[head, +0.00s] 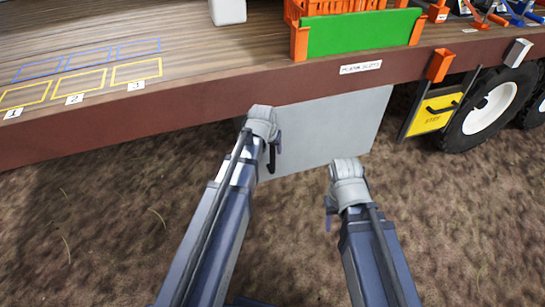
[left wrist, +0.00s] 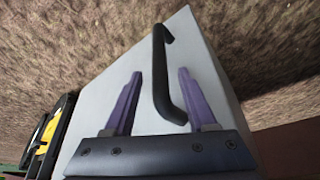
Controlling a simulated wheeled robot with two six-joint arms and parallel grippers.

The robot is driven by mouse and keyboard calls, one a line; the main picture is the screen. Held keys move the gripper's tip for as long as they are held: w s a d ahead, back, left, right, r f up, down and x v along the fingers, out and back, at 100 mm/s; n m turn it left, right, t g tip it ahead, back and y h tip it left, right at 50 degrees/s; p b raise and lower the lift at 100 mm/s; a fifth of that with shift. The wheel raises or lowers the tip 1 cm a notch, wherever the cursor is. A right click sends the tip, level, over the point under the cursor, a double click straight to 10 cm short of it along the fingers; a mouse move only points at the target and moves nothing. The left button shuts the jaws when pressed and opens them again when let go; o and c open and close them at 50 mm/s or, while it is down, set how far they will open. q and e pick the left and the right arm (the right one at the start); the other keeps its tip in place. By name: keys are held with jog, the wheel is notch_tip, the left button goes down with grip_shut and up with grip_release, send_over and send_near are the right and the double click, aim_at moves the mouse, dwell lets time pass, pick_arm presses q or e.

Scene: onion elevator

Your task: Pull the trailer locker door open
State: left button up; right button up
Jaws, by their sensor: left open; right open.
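The trailer locker door (head: 335,125) is a flat light grey panel under the trailer bed, with no open gap visible. Its black bar handle (head: 271,158) is on the left part of the panel. My left gripper (head: 276,138) is at the handle and partly hidden by its own wrist. In the left wrist view the black handle (left wrist: 159,70) runs between the two purple fingers of the open left gripper (left wrist: 161,74). I cannot tell whether either finger touches it. My right gripper (head: 329,212) is open and empty, low in front of the door's right part.
The trailer bed edge (head: 200,108) overhangs the door. To the right are a yellow step plate (head: 433,112) and a wheel (head: 490,108). An orange crate (head: 350,8) and a green panel (head: 360,33) are above on the bed. The brown ground (head: 100,220) in front is clear.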

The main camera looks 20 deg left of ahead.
pick_arm(q)
jog(key=b+x, duration=0.3)
jog(key=x, duration=0.1)
jog(key=shift+f, duration=0.35)
jog(key=shift+r, duration=0.1)
grip_shut()
dwell(1.1)
